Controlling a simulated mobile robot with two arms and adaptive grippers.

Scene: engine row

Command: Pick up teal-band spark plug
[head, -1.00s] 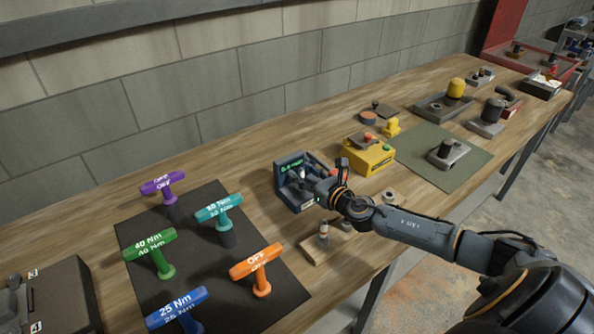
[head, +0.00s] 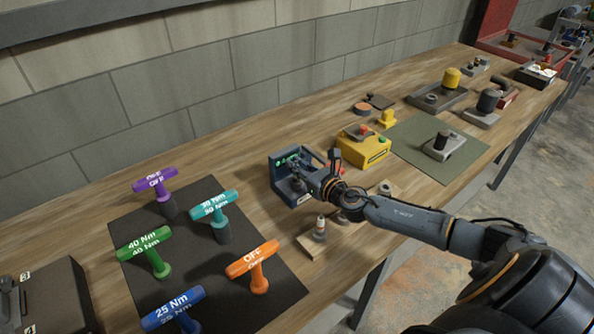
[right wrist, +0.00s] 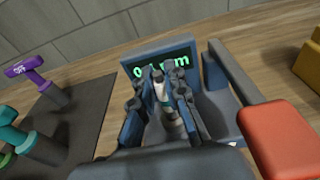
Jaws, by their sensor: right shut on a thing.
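The spark plug (right wrist: 160,92), with a white body and what looks like a teal band, stands in a blue gauge fixture (right wrist: 215,105). My right gripper (right wrist: 159,98) is shut on the plug, one dark finger on each side of it. The plug's lower end is partly hidden between the fingers and fixture. In the head view the right gripper (head: 302,178) reaches into the fixture (head: 282,185) from the right, and the held plug is too small to make out. My left gripper is not in view.
A wooden block (head: 308,247) in front holds another plug (head: 320,229). The fixture has a lit green display (right wrist: 163,63) and a red-ended arm (right wrist: 280,138). A yellow box (head: 364,149) stands to the right. T-handle tools stand on a dark mat (head: 205,270) at left.

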